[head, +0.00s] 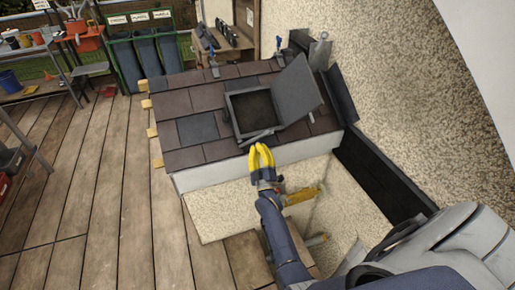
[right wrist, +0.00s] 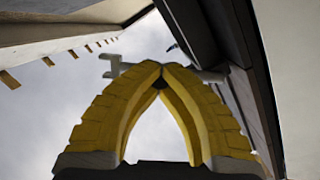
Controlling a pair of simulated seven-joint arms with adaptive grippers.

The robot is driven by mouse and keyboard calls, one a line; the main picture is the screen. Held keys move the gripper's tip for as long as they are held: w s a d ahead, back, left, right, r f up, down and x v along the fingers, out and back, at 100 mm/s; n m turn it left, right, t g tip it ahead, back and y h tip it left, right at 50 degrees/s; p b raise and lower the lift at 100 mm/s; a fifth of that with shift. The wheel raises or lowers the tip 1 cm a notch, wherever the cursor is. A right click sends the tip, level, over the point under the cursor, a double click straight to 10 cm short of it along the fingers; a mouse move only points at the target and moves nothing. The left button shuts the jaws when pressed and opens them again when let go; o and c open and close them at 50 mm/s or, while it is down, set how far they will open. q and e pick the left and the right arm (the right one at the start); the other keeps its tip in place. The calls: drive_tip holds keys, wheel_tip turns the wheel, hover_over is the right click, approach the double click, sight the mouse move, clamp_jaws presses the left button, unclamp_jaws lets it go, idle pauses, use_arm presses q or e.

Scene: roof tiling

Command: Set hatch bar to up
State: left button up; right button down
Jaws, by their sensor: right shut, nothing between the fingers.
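The roof hatch has a dark square frame (head: 233,119) set in the tiled roof, and its grey lid (head: 297,90) stands open, tilted to the right. A thin grey hatch bar (head: 256,136) lies along the hatch's front edge. My right gripper (head: 262,147) has yellow fingers, shut and empty, just in front of and below the bar. In the right wrist view the fingertips (right wrist: 160,72) meet, and the pale bar (right wrist: 118,68) shows behind them on both sides. I cannot tell whether they touch it. My left gripper is not in view.
A rough wall (head: 380,80) rises at the right. Tools stand near the roof's top edge. Bins (head: 147,50) are at the back left; the wooden deck (head: 100,190) is mostly clear.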

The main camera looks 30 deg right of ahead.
drive_tip(key=c, duration=1.8)
unclamp_jaws()
drive_tip(key=shift+a+r, duration=0.3)
drive_tip(key=o, duration=0.5)
drive_tip(key=shift+d+f, duration=0.1)
drive_tip(key=shift+s+f, duration=0.1)
drive_tip(key=shift+f, duration=0.05)
drive_tip(key=v, duration=1.1)
drive_tip(key=shift+s+f, duration=0.1)
drive_tip(key=shift+s, duration=0.25)
